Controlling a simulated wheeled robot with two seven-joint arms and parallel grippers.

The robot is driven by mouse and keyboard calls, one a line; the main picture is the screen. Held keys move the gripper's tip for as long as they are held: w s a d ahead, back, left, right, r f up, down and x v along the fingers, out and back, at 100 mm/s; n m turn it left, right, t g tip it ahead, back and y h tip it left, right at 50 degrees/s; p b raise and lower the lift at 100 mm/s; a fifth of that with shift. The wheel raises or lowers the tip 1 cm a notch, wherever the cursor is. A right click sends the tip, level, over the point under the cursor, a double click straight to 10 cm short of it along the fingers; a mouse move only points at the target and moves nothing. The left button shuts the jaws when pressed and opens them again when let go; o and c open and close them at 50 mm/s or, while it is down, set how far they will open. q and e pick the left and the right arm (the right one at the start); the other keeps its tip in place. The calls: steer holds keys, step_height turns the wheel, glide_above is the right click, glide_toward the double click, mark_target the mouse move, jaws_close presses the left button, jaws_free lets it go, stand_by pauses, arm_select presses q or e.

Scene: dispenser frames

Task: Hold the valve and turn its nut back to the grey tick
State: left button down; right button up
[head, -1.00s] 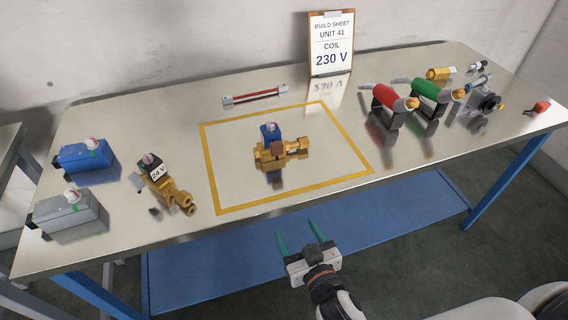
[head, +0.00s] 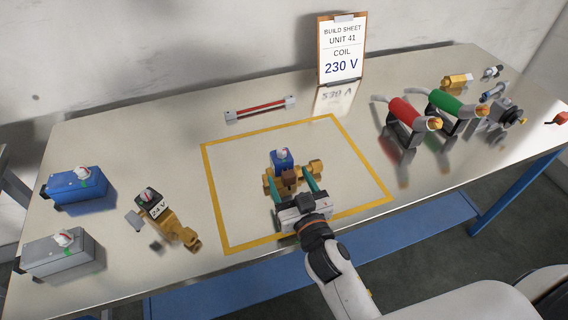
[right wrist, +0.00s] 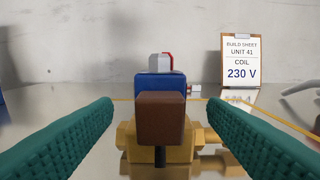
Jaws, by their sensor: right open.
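The brass valve (head: 268,184) stands inside the yellow-outlined area on the table. It carries a blue coil (head: 280,158) with a brown block (head: 289,176) on its near side. A small light grey cap or nut (right wrist: 160,62) with a red mark sits on top of the coil; I cannot make out a grey tick. My right gripper (head: 292,181) is open, with its green fingers reaching toward the valve, one on each side of the brown block. In the right wrist view the fingers stand apart from the block. My left gripper is not in view.
A second brass valve tagged 24 V (head: 175,228) lies left of the outline, near a blue box (head: 78,187) and a grey box (head: 60,256). Red (head: 406,114) and green (head: 444,102) handled tools stand right. A build sheet (head: 341,50) reads coil 230 V.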

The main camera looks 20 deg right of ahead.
mark_target(285, 169)
steer(key=w, duration=0.4)
steer(key=shift+a, duration=0.1)
steer(key=shift+w+p, duration=0.3)
steer(key=shift+w, duration=0.2)
steer(key=shift+c, duration=0.7)
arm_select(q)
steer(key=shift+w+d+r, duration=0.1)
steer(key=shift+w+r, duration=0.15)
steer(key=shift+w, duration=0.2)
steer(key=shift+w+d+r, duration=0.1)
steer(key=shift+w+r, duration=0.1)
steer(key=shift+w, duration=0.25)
arm_select(e)
steer(key=c, duration=1.3)
